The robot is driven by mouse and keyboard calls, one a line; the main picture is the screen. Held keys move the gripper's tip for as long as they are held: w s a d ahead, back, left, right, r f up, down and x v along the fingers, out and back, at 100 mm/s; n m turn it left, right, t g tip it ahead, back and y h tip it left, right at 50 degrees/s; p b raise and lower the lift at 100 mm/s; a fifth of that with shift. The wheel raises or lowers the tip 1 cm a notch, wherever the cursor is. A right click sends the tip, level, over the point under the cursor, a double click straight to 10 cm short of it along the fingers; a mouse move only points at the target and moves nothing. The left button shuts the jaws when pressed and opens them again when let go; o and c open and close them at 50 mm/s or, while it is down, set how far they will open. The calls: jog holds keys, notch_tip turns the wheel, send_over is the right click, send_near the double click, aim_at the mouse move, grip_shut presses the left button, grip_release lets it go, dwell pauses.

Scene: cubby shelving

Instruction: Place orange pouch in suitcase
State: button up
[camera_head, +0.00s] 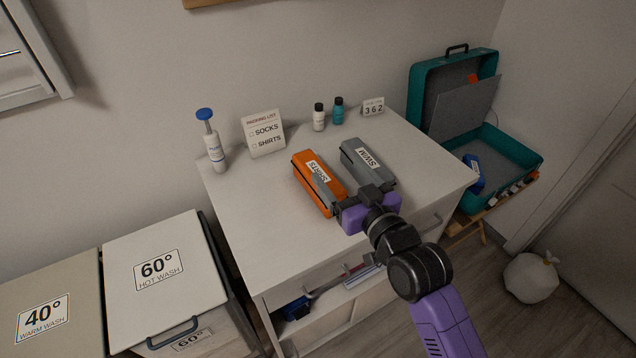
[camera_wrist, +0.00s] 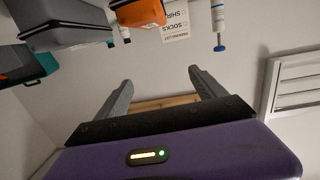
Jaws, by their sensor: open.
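The orange pouch (camera_head: 318,181), with a white label, lies on the white cabinet top, left of the grey SWIM pouch. It also shows at the top edge of the wrist view (camera_wrist: 140,14), partly cut off. The teal suitcase (camera_head: 512,148) stands open to the right of the cabinet, its lid raised; part of it shows in the wrist view (camera_wrist: 40,60). My gripper (camera_head: 352,192) is over the front of the cabinet top, near the near ends of both pouches. In the wrist view its fingers (camera_wrist: 160,85) are spread, with nothing between them.
The grey pouch (camera_head: 368,162) lies close beside the orange one. A pump bottle (camera_head: 214,150), packing-list card (camera_head: 264,134), two small bottles (camera_head: 319,118) and a number sign (camera_head: 373,107) stand along the back. The suitcase holds a blue item (camera_head: 474,174). Laundry bins (camera_head: 160,268) stand left.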

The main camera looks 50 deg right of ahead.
jog(key=shift+g, duration=0.5)
jog(key=w+d, duration=0.3)
jog(key=shift+w+d+f, duration=0.1)
jog(key=shift+w+f, duration=0.1)
jog(key=shift+w, duration=0.1)
jog(key=n+g+y, duration=0.1)
jog(key=g+y, duration=0.1)
send_near(318, 171)
jog(key=x, duration=0.2)
jog(key=shift+w+f, duration=0.2)
jog(key=shift+f, duration=0.1)
jog(key=shift+p+x, duration=0.5)
jog(key=shift+x, duration=3.25)
grip_shut()
jog(key=shift+r, duration=0.1)
notch_tip(318, 171, up, 20)
